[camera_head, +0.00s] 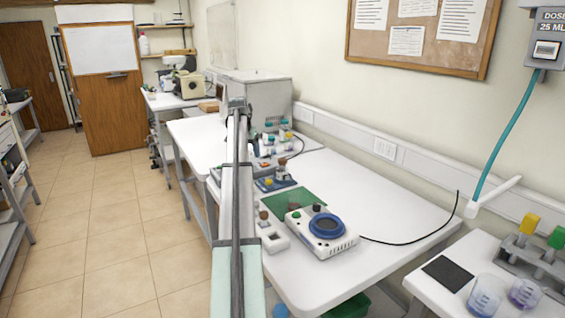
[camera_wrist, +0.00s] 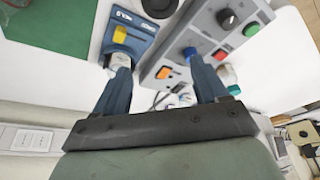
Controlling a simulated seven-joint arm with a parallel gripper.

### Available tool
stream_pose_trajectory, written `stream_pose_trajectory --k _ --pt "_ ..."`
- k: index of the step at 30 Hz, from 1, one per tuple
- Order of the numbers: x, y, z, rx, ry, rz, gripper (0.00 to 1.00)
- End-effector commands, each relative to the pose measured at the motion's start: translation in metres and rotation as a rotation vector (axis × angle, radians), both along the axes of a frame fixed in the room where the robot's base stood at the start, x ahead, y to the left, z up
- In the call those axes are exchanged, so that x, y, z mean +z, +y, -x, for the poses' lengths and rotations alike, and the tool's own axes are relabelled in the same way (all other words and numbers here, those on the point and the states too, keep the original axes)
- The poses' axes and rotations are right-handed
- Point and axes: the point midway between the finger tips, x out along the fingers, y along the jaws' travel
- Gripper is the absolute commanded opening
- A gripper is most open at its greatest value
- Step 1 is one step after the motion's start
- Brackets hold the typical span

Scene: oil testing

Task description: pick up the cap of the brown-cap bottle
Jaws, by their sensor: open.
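Another brown cap (camera_head: 264,214) shows by a white block nearer the front; I cannot tell which belongs to the named bottle. My gripper (camera_wrist: 158,64) is open, its fingers apart with nothing held between them. The brown cap lies beyond the fingertips. In the head view my arm hides part of the bench.
A grey box (camera_wrist: 190,45) with coloured buttons and a knob is close to the right finger. Small bottles stand near both fingers. A green mat (camera_head: 297,202) and a white device with a blue ring (camera_head: 326,226) are at the front.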

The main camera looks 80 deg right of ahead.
Motion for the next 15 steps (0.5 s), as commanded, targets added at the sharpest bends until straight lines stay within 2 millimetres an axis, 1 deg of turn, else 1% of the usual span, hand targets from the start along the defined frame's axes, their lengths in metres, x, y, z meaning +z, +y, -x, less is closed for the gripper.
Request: stream_pose_trajectory --k 1,3,6,9,11,15 --pt "0.019 -0.015 0.025 -0.034 0.004 0.015 0.73" --pt "0.037 -0.027 0.052 -0.068 0.012 0.03 0.73" --pt "0.054 -0.037 0.08 -0.103 0.022 0.044 0.73" --pt "0.064 -0.042 0.095 -0.121 0.027 0.053 0.73" --pt "0.065 -0.044 0.1 -0.127 0.028 0.055 0.73" --pt "0.058 -0.047 0.102 -0.129 0.03 0.054 0.73"
